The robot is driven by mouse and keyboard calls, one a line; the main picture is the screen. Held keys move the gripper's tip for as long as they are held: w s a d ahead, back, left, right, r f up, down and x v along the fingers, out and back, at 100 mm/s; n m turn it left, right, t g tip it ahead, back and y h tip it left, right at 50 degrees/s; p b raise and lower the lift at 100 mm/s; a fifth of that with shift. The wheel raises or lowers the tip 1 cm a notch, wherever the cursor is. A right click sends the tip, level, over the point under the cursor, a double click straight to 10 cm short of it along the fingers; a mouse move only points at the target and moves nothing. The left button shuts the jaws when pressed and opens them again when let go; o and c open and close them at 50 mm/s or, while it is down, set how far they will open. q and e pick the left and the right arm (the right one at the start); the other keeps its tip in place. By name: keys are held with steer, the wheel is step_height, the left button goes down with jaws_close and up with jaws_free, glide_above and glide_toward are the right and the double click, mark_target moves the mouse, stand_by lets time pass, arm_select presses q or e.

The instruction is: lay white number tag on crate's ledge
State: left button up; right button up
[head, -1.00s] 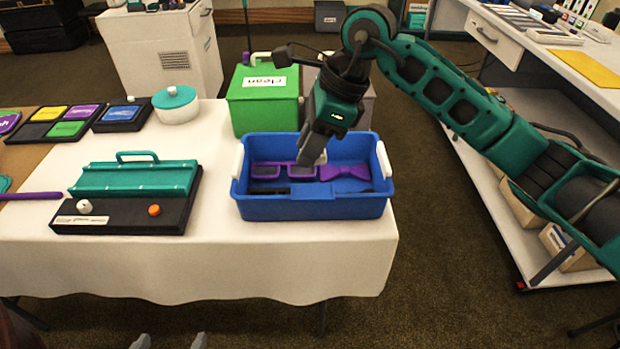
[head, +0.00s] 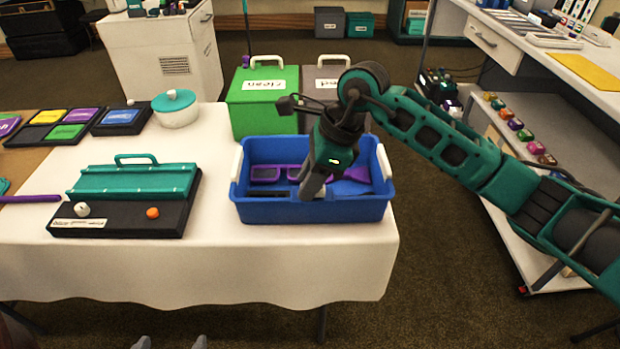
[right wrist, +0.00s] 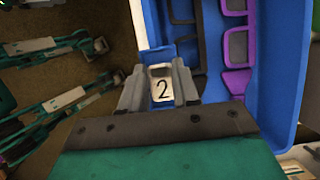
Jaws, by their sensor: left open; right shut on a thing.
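The white number tag (right wrist: 162,88) bears a black 2 and shows in the right wrist view. My right gripper (right wrist: 160,78) is shut on it. In the head view that gripper (head: 311,190) points down over the near side of the blue crate (head: 255,212), and the tag is hidden there. The crate also fills the right of the wrist view (right wrist: 285,105). Part of its blue ledge (right wrist: 158,55) shows just beyond the tag; I cannot tell whether they touch. My left gripper (head: 170,343) shows only as two separated grey fingertips at the bottom edge, open and empty.
Purple glasses (head: 265,173) and dark glasses (right wrist: 180,15) lie inside the crate. A green bin (head: 262,110) stands behind it. A black case with a teal lid (head: 130,182) sits left. White cloth is clear in front of the crate.

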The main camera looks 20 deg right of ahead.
mark_target(333, 192)
steer(key=shift+s+f+b, duration=0.2)
steer(key=shift+f+b, duration=0.15)
steer(key=shift+f, duration=0.45)
steer(key=o, duration=1)
arm_select(q)
steer(key=shift+w+d+f, duration=0.15)
steer(key=shift+d, duration=0.05)
arm_select(e)
steer(key=shift+w+r+p, duration=0.1)
steer(key=shift+r+p, duration=0.2)
steer(key=shift+p, duration=0.05)
arm_select(q)
steer(key=shift+s+a+r+p, duration=0.3)
steer(key=shift+a+p, duration=0.15)
steer(key=shift+p, duration=0.3)
arm_select(e)
steer(key=v, duration=1.3)
steer(key=shift+w+a, duration=0.25)
